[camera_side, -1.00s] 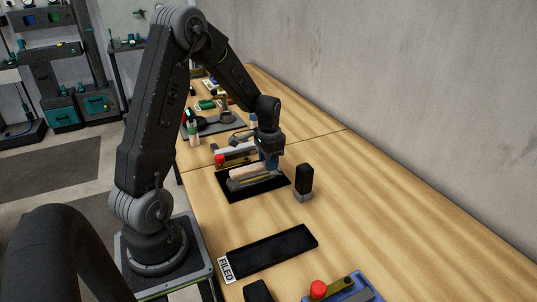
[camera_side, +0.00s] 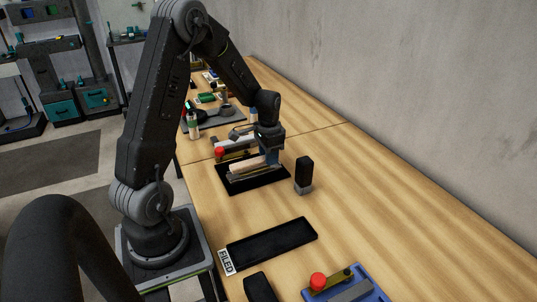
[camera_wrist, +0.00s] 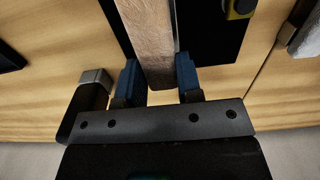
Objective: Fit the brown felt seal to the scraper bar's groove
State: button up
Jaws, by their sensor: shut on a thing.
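My gripper (camera_side: 271,159) is at the right end of a black tray (camera_side: 232,190) on the bench. Its blue fingers (camera_wrist: 159,80) are shut on a long tan bar (camera_wrist: 150,35) with a wood-like grain. In the side view the tan bar (camera_side: 250,165) lies across the tray, beside a thin greyish-yellow strip (camera_side: 251,175). I cannot tell whether the bar touches the tray. No brown felt seal or scraper groove can be made out for certain. The fingers hide the bar's gripped end in the side view.
A black block on a grey base (camera_side: 304,174) stands close right of the tray. An empty black tray labelled FILED (camera_side: 270,243) lies nearer. A blue fixture (camera_side: 376,293) with a red knob (camera_side: 318,281) is at front. Red-knobbed parts (camera_side: 219,152) crowd behind. The right bench is clear.

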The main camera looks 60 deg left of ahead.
jog(key=shift+f, duration=0.15)
jog(key=shift+f, duration=0.7)
jog(key=o, duration=1)
jog(key=shift+r, duration=0.1)
notch_tip(320, 180, up, 14)
jog(key=shift+f, duration=0.2)
